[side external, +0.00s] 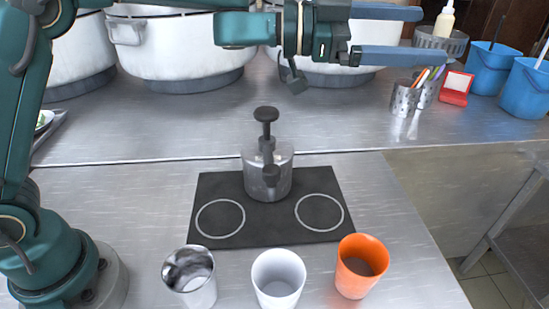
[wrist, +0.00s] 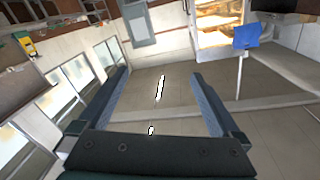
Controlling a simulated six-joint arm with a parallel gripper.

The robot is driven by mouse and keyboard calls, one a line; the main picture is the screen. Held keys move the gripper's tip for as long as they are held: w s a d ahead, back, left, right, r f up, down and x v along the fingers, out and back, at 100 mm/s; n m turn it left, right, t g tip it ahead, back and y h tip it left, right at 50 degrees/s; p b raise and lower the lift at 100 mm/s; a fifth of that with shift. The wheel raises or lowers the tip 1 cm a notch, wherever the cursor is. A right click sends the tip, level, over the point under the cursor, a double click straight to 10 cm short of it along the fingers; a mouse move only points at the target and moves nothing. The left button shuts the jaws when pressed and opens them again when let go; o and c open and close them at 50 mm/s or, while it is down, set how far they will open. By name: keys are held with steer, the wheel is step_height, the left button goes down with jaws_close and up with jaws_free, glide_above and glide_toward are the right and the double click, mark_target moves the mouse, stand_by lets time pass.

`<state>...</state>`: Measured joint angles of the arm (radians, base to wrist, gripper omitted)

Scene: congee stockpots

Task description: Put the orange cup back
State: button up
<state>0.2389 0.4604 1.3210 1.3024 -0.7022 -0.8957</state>
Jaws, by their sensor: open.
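The orange cup (side external: 360,268) stands upright at the right end of a row of cups near the front of the steel counter. A white cup (side external: 278,280) and a shiny steel cup (side external: 190,276) stand to its left. My gripper (side external: 420,35) is high above the counter at the upper right, well above the orange cup and apart from it. Its two blue-grey fingers are spread, with nothing between them. In the wrist view the open gripper (wrist: 158,75) faces the floor and windows of the room, and no cup shows there.
A dark mat (side external: 268,229) with two pale rings bears a steel pump dispenser (side external: 268,175). Large white stockpots (side external: 170,45) stand at the back. Utensil holders (side external: 405,99), a red box (side external: 456,88) and blue buckets (side external: 490,68) are at the back right. The counter ends right of the orange cup.

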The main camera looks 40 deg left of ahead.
steer(key=a+r+n+t+y, duration=0.3)
steer(key=a+n+t+y, duration=0.25)
steer(key=a, duration=0.35)
steer(key=s+a+f+n+g+y, duration=0.1)
steer(key=s+a+f+n+y, duration=0.25)
steer(key=a, duration=0.25)
steer(key=s+a+f+n+g+y, duration=0.2)
steer(key=s+a+n+y, duration=0.15)
steer(key=a+y, duration=0.2)
steer(key=s+f+n+g, duration=0.1)
steer(key=s+f+g, duration=0.3)
steer(key=s, duration=0.6)
steer(key=s+f+g, duration=0.4)
steer(key=s+f, duration=0.5)
steer(key=s, duration=0.1)
steer(key=shift+a+f+n, duration=0.15)
steer(key=shift+a+n, duration=0.15)
steer(key=shift+n, duration=0.05)
